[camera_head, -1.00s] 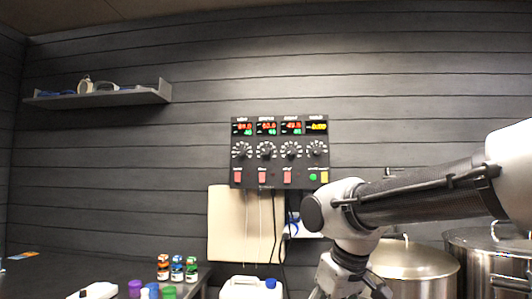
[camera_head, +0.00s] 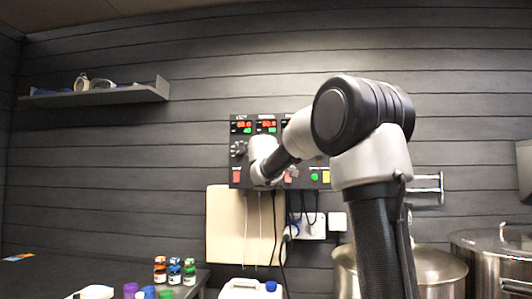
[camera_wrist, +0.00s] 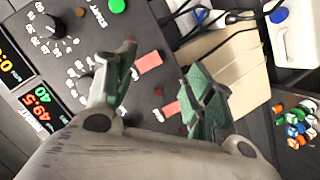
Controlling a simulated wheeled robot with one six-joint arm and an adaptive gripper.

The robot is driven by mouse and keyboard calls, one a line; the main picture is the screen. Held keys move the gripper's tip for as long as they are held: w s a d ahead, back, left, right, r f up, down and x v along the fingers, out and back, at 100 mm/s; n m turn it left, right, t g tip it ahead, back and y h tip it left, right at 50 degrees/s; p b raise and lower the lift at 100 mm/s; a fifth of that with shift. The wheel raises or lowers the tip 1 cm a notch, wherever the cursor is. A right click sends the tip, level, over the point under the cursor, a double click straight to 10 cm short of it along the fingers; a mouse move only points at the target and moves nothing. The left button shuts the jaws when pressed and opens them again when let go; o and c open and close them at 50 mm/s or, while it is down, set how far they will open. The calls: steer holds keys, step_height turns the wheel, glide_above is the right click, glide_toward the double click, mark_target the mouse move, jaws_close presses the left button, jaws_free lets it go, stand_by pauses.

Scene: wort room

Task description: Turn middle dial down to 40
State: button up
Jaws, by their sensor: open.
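The black control panel (camera_head: 236,180) is on the wall. In the head view its leftmost dial (camera_head: 238,149) shows, while my arm covers most of the others. In the wrist view the panel appears turned sideways, with two numbered dials: one at the upper left (camera_wrist: 52,25) and one lower down (camera_wrist: 80,78), partly behind my finger. A display (camera_wrist: 42,100) beside the lower dial reads red 49.5 and green 40. My gripper (camera_wrist: 160,60) is open, its green-padded fingers apart in front of the panel, with nothing between them but panel and red switches. Contact with a dial cannot be told.
Red switches (camera_wrist: 148,62) and a green button (camera_wrist: 116,5) are on the panel. A beige board (camera_head: 225,225) and hanging cables are below it. A white canister (camera_head: 240,288) with a blue cap, small bottles (camera_head: 175,270) and steel pots (camera_head: 490,255) stand lower down.

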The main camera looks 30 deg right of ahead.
steer(key=w+a+r+m+t, duration=0.1)
steer(key=w+a+r+t, duration=0.45)
steer(key=r, duration=0.55)
steer(key=x, duration=0.7)
steer(key=shift+w+f+g+y, duration=0.3)
steer(key=shift+w+f+g, duration=0.05)
steer(key=shift+f, duration=0.25)
steer(key=shift+d, duration=0.1)
steer(key=c, duration=1)
